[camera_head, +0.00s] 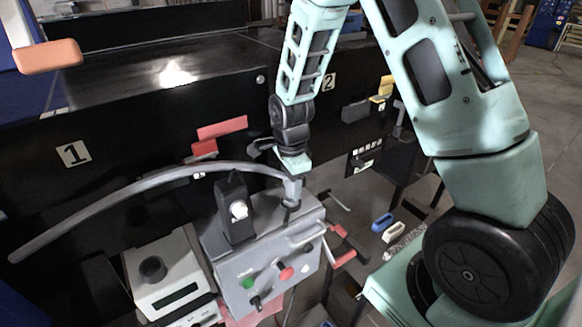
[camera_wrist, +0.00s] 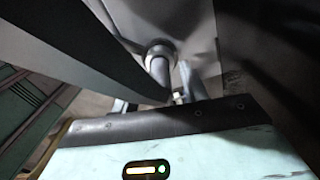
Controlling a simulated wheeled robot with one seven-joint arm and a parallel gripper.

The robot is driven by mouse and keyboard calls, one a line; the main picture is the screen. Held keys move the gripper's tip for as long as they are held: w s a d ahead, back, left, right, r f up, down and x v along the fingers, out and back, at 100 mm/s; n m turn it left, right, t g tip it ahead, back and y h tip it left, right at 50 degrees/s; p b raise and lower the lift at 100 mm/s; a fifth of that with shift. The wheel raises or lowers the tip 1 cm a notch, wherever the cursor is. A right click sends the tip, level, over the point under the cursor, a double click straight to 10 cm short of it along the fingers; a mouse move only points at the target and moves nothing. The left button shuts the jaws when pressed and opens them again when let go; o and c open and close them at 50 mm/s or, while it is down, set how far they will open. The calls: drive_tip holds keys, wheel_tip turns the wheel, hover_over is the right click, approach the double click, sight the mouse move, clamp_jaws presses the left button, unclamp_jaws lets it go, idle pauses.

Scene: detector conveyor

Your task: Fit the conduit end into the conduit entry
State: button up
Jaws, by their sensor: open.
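The conduit (camera_head: 140,188) is a long grey curved tube. It arches from the far left to the grey control box, where its end (camera_head: 292,187) turns down at the box's top right. The conduit entry (camera_head: 291,204) is a small grey collar there. The conduit end stands at the collar, but I cannot tell how deep it sits. My gripper (camera_head: 292,170) is just above the end, jaws open. In the wrist view, a grey tube (camera_wrist: 159,68) meets a round collar (camera_wrist: 160,47), with a gripper finger (camera_wrist: 190,82) beside it. The closest part of the tube is partly hidden.
The grey control box (camera_head: 225,245) has coloured knobs and a black upright block (camera_head: 235,210) on top. A light grey device (camera_head: 165,275) stands to its left. Behind is the black conveyor side (camera_head: 110,125). Blue and cream pieces (camera_head: 382,222) lie at the right.

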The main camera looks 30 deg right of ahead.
wheel_tip(320, 180, up, 12)
drive_tip(key=shift+f+b, duration=0.2)
drive_tip(key=shift+b, duration=0.8)
